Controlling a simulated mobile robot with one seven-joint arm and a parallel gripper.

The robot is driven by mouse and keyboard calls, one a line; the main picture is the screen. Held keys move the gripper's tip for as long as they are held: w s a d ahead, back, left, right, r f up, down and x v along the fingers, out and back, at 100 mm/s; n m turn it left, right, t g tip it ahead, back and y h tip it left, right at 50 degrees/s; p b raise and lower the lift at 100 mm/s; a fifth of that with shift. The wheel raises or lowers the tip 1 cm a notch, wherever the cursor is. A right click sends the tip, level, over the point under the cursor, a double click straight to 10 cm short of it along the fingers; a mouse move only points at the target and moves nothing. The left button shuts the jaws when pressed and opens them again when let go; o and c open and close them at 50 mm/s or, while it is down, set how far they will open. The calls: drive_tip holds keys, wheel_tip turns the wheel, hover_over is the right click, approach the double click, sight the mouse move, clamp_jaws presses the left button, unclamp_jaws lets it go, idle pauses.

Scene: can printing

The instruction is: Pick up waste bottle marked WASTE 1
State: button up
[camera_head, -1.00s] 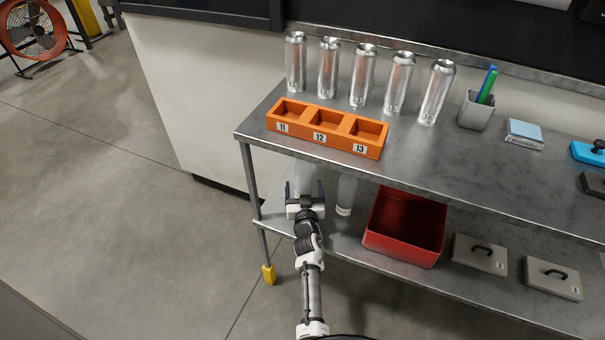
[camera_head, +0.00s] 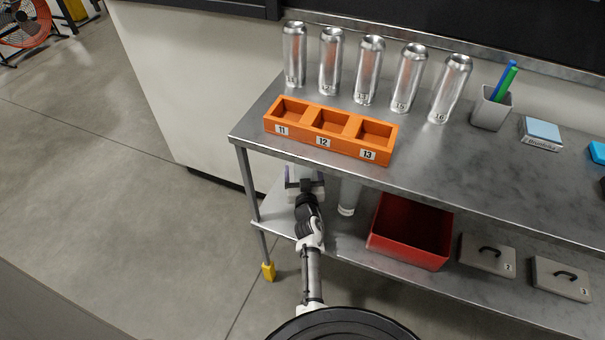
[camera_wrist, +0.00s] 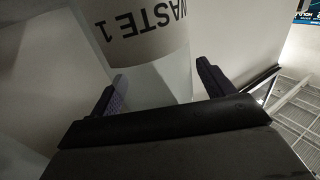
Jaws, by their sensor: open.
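The waste bottle (camera_wrist: 140,30) with a white band reading "WASTE 1" fills the upper middle of the wrist view. Its top and bottom are cut off or hidden. My gripper (camera_wrist: 158,84) is open, with one dark finger on each side of the bottle's lower part in that view. I cannot tell whether a finger touches it. In the head view my gripper (camera_head: 304,182) reaches in under the tabletop at the left end of the lower shelf. There the bottle is mostly hidden by the tabletop and my gripper.
A second pale bottle (camera_head: 347,197) stands to the right on the lower shelf (camera_head: 343,232), beside a red bin (camera_head: 411,240). The tabletop (camera_head: 455,165) overhangs my gripper, with an orange holder (camera_head: 325,142) and several cans above. A table leg (camera_head: 250,190) stands close on the left.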

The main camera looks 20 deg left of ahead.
drive_tip(key=shift+r, duration=0.1)
drive_tip(key=shift+c, duration=0.4)
drive_tip(key=c, duration=1)
drive_tip(key=shift+r, duration=0.15)
